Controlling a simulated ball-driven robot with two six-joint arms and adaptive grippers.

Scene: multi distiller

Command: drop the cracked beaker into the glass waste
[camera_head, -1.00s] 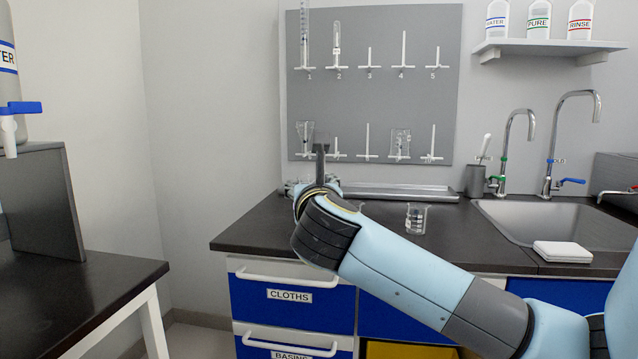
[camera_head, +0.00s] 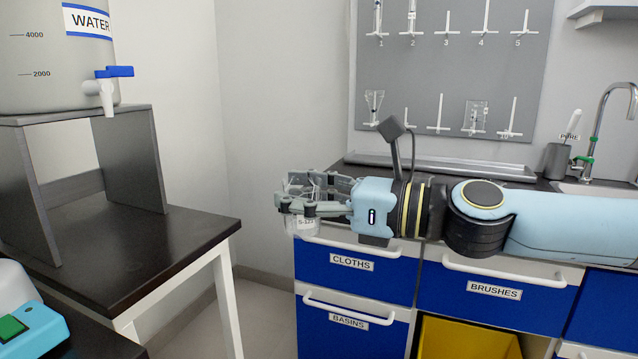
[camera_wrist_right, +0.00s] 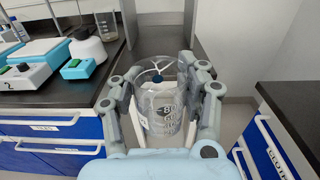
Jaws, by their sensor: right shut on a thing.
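A clear glass beaker (camera_head: 303,222) with printed markings is held by my right gripper (camera_head: 296,197). The gripper is shut around its sides, in front of the counter's left end. My left gripper is not in view. No container marked as glass waste is seen.
At left stands a dark table (camera_head: 150,245) with a stand (camera_head: 140,165) carrying a water tank (camera_head: 50,65). A floor gap separates it from the blue drawers (camera_head: 352,285). A pegboard (camera_head: 440,75) holds glassware. A yellow bin (camera_head: 470,340) sits below the brushes drawer.

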